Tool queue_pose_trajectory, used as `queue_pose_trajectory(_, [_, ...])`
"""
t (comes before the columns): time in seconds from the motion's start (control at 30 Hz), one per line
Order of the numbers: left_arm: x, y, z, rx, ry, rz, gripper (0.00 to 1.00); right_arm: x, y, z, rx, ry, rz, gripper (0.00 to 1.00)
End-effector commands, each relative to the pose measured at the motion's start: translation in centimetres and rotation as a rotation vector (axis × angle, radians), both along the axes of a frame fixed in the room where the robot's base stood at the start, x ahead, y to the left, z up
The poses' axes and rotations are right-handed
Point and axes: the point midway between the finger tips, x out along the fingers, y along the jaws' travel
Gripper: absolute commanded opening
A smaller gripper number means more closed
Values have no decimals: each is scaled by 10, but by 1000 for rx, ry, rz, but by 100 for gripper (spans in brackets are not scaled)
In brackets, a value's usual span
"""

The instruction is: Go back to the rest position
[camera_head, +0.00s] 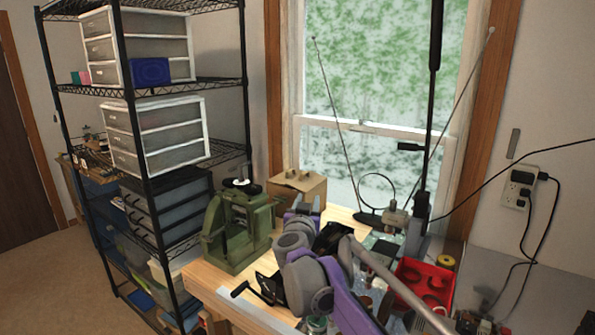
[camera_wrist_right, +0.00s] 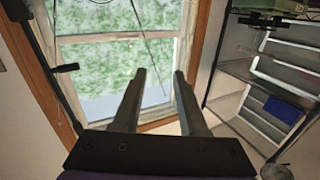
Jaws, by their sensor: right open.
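My right gripper (camera_head: 306,204) is in the middle of the head view, at the end of my purple and grey arm. It points away over the workbench toward the corner between window and shelf. In the right wrist view its two grey fingers (camera_wrist_right: 162,74) stand apart with nothing between them. The window (camera_wrist_right: 110,65) lies behind the fingers there, and the wire shelf (camera_wrist_right: 250,125) is on the right. My left gripper does not show in the head view.
A green press (camera_head: 238,230) stands on the wooden bench left of my arm, with a cardboard box (camera_head: 297,186) behind. A red tray (camera_head: 424,283) and small clutter lie to the right. A tall wire shelf (camera_head: 150,90) stands at left. Bare floor (camera_head: 50,270) shows lower left.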

Motion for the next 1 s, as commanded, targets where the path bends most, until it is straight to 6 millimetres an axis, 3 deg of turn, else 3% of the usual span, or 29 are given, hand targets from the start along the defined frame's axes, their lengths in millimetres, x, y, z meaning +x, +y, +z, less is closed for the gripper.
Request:
queue_pose_trajectory(0.13, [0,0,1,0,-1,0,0,-54,-8,1,0,17,218,42])
queue_pose_trajectory(0.27, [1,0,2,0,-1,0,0,-114,-15,-31,-2,134,374,42])
queue_pose_trajectory(0.47, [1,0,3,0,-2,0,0,-226,-43,-122,-1,444,474,42])
queue_pose_trajectory(0.7, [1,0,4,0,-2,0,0,-355,-99,-234,12,820,373,42])
queue_pose_trajectory(0.83, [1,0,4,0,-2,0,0,-410,-127,-277,23,970,274,42])
queue_pose_trajectory(1.0, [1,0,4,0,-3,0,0,-450,-148,-306,33,1074,184,42])
